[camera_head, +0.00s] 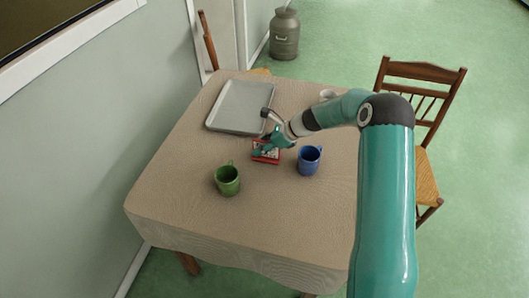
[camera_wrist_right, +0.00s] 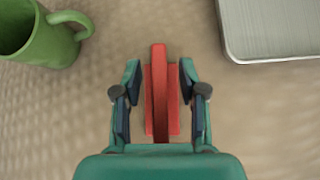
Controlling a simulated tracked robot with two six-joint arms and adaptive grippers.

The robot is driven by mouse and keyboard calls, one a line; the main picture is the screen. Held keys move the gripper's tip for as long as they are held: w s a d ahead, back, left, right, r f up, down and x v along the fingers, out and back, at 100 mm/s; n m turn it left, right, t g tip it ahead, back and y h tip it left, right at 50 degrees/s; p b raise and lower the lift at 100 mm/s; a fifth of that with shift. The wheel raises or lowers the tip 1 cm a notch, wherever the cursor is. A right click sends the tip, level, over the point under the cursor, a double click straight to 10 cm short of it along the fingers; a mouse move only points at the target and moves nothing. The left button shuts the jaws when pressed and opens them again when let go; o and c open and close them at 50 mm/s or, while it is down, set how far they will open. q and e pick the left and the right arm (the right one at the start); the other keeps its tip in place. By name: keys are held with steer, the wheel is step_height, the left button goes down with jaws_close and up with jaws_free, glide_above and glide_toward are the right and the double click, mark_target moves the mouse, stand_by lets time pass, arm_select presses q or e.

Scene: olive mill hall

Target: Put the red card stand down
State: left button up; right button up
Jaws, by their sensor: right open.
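The red card stand (camera_head: 266,156) stands on the cloth-covered table, between the green mug and the blue mug and a little behind them. In the right wrist view the red card stand (camera_wrist_right: 160,95) shows from above, with a narrow upright part over a wider base. My right gripper (camera_head: 268,146) is at the stand, partly covering it in the head view. Its fingers (camera_wrist_right: 159,85) are open, one on each side of the upright part, with gaps between. My left gripper is not in view.
A green mug (camera_head: 227,181) is in front left of the stand and a blue mug (camera_head: 309,160) to its right. A grey tray (camera_head: 238,127) lies behind. A white cup (camera_head: 327,95) is partly hidden by my arm. The table's (camera_head: 200,225) front is clear.

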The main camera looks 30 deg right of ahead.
jaws_close()
steer(key=shift+r, duration=0.15)
stand_by(0.4)
